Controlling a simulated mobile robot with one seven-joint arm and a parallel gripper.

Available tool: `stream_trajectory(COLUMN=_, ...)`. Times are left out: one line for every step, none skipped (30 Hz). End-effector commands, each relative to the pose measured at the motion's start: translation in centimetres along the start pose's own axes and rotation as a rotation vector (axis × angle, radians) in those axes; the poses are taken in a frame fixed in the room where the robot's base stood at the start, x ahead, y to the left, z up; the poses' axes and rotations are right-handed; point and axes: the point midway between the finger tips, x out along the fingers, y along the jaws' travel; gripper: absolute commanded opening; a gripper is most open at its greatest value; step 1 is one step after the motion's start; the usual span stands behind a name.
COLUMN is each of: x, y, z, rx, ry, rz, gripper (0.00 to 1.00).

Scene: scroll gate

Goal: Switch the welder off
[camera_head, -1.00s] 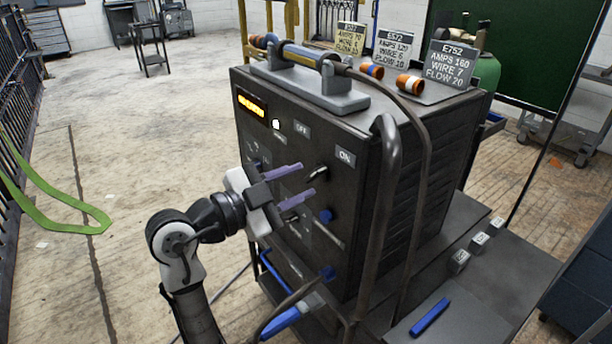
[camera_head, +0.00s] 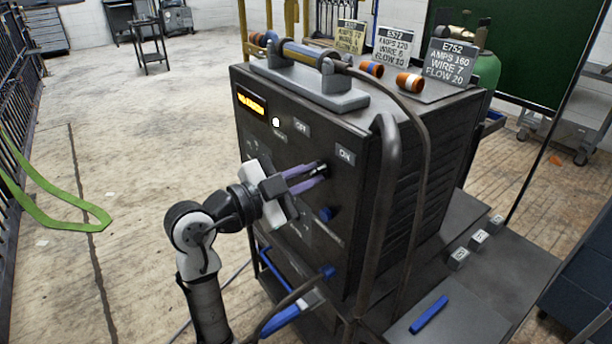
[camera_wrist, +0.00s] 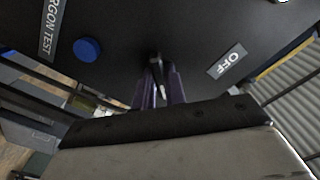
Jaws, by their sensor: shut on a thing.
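The welder (camera_head: 385,215) is a dark box with a lit orange display (camera_head: 251,102) on its front panel. The panel carries an OFF label (camera_head: 301,128) and an ON label (camera_head: 345,155); the OFF label (camera_wrist: 226,63) also shows in the wrist view. The switch lever (camera_wrist: 157,72) is a metal handle on the panel. My gripper (camera_head: 316,172) has its purple fingers shut on the lever, one finger on each side. In the head view the fingers hide most of the lever, so its exact position between the labels is hard to tell.
A blue knob (camera_wrist: 87,49) sits near the ARGON TEST label (camera_wrist: 50,28). A grey handle bar (camera_head: 388,210) runs along the welder's front right edge. Sign cards and spools stand on top. A blue-handled torch (camera_head: 295,308) hangs low in front.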

Motion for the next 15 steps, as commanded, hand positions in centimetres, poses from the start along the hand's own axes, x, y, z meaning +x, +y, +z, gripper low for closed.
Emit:
stream_trajectory(x=-0.01, y=0.0, z=-0.01, rx=-0.003, ry=0.0, rz=0.0, gripper=0.0)
stream_trajectory(x=-0.01, y=0.0, z=-0.01, rx=-0.006, ry=0.0, rz=0.0, gripper=0.0)
stream_trajectory(x=-0.01, y=0.0, z=-0.02, rx=-0.012, ry=0.0, rz=0.0, gripper=0.0)
stream_trajectory(x=-0.01, y=-0.01, z=-0.02, rx=-0.019, ry=0.0, rz=0.0, gripper=0.0)
stream_trajectory(x=-0.01, y=-0.01, z=-0.03, rx=-0.026, ry=0.0, rz=0.0, gripper=0.0)
stream_trajectory(x=-0.01, y=-0.01, z=-0.03, rx=-0.038, ry=0.0, rz=0.0, gripper=0.0)
stream_trajectory(x=-0.01, y=-0.01, z=-0.04, rx=-0.049, ry=0.0, rz=0.0, gripper=0.0)
stream_trajectory(x=-0.01, y=-0.01, z=-0.04, rx=-0.063, ry=0.0, rz=0.0, gripper=0.0)
stream_trajectory(x=-0.01, y=-0.01, z=-0.05, rx=-0.082, ry=0.0, rz=0.0, gripper=0.0)
stream_trajectory(x=-0.01, y=-0.01, z=-0.06, rx=-0.1, ry=0.0, rz=0.0, gripper=0.0)
stream_trajectory(x=-0.01, y=-0.02, z=-0.08, rx=-0.118, ry=0.0, rz=0.001, gripper=0.0)
stream_trajectory(x=0.01, y=-0.01, z=-0.1, rx=-0.146, ry=0.0, rz=0.001, gripper=0.0)
stream_trajectory(x=0.01, y=-0.01, z=-0.11, rx=-0.169, ry=0.0, rz=0.001, gripper=0.0)
stream_trajectory(x=0.01, y=-0.01, z=-0.12, rx=-0.192, ry=0.0, rz=0.001, gripper=0.0)
stream_trajectory(x=0.0, y=-0.02, z=-0.14, rx=-0.226, ry=0.0, rz=0.001, gripper=0.0)
